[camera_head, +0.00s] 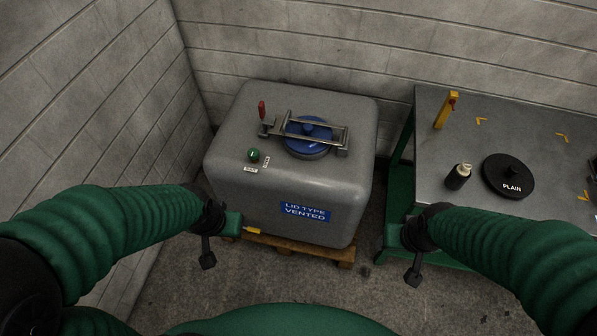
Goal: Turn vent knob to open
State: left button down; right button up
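The vent knob is a small green knob (253,155) with a pale mark, on the top front left of a grey tank (230,190). Two small white labels lie beside it; one below it (250,169) seems to read SHUT, and one to its right (266,160) is too small to read surely. My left gripper (208,262) hangs in front of the tank's lower left, apart from the knob. My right gripper (413,278) hangs to the right of the tank, near the bench. Neither gripper visibly holds anything; their finger openings are too small to make out.
A blue lid (308,147) lies under a metal clamp frame (335,130) with a red handle (262,110). The tank stands on a wooden pallet (300,248) near walls. A bench (450,110) at right bears a black PLAIN lid (508,176), a bottle (458,177) and a yellow post (445,110).

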aim_at(252, 154)
jog(key=i+j, duration=0.1)
jog(key=j, duration=0.3)
jog(key=i+j+u, duration=0.15)
jog(key=j, duration=0.2)
jog(key=i+j, duration=0.15)
jog(key=j, duration=0.2)
jog(key=i+j+u, duration=0.1)
jog(key=j, duration=0.3)
